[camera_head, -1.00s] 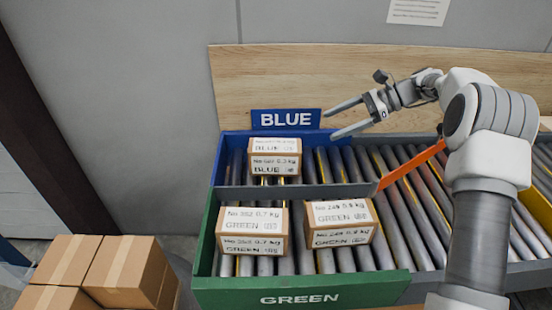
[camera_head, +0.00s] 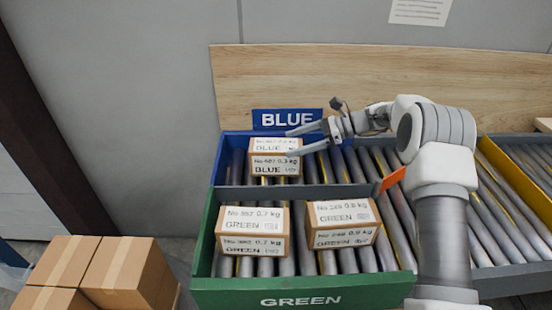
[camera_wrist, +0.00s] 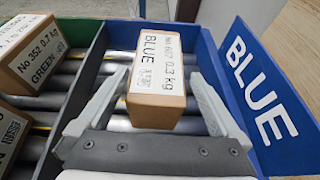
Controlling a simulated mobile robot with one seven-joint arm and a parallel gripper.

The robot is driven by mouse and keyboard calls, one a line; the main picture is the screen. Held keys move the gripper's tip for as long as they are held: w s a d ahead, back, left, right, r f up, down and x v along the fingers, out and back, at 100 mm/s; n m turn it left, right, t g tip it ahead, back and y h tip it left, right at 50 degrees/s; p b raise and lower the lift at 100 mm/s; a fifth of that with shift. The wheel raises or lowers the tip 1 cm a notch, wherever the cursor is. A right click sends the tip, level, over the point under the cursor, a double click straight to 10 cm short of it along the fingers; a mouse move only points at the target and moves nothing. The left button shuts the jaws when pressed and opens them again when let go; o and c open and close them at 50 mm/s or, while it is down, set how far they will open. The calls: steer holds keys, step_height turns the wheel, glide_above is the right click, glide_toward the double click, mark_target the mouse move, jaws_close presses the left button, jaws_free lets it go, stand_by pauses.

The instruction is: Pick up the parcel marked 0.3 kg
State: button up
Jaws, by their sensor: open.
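The parcel marked 0.3 kg (camera_head: 275,158) is a brown box with a white label reading BLUE. It sits on rollers in the blue-walled lane. My gripper (camera_head: 292,142) is open and empty of any grip. In the head view its fingertips overlap the parcel's upper right side. In the wrist view the two fingers (camera_wrist: 158,88) appear on either side of the parcel, with visible gaps. I cannot tell how far above the rollers the fingertips are.
A green-walled lane (camera_head: 300,292) in front holds a 0.7 kg parcel (camera_head: 252,232) and a 0.8 or 0.9 kg parcel (camera_head: 342,222). A grey divider (camera_head: 310,190) separates the lanes. A blue sign (camera_head: 287,120) stands behind. Plain cartons (camera_head: 120,265) lie at lower left.

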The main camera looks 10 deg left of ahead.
mark_target(277, 145)
steer(key=x, duration=0.3)
steer(key=r+x, duration=0.1)
steer(key=x, duration=0.1)
steer(key=shift+s, duration=0.15)
steer(key=shift+a+f, duration=0.25)
steer(key=shift+a, duration=0.15)
steer(key=shift+r, duration=0.1)
steer(key=c, duration=1.4)
steer(key=shift+c, duration=0.2)
